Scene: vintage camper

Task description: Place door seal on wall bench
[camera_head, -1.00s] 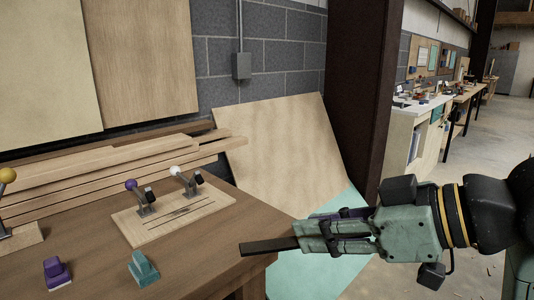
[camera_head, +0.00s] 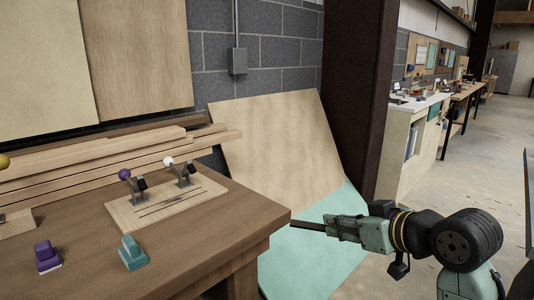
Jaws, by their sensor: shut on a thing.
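My gripper (camera_head: 338,227) is shut on a thin dark strip, which looks like the door seal (camera_head: 308,226). The strip sticks out to the left from the fingertips, roughly level. Its far part is hidden inside the fingers. In the picture, the strip's tip lies just right of the front corner of the near wooden bench (camera_head: 215,236), against the teal panel behind. More benches (camera_head: 413,150) stand along the wall at the back right. I cannot tell which of these is the wall bench.
The near bench bears a board with two toggle clamps (camera_head: 160,205), a purple block (camera_head: 47,256), a teal block (camera_head: 132,253) and stacked planks (camera_head: 100,160). A plywood sheet (camera_head: 270,145) leans on the wall beside a dark column (camera_head: 358,90). Open floor (camera_head: 480,175) lies right.

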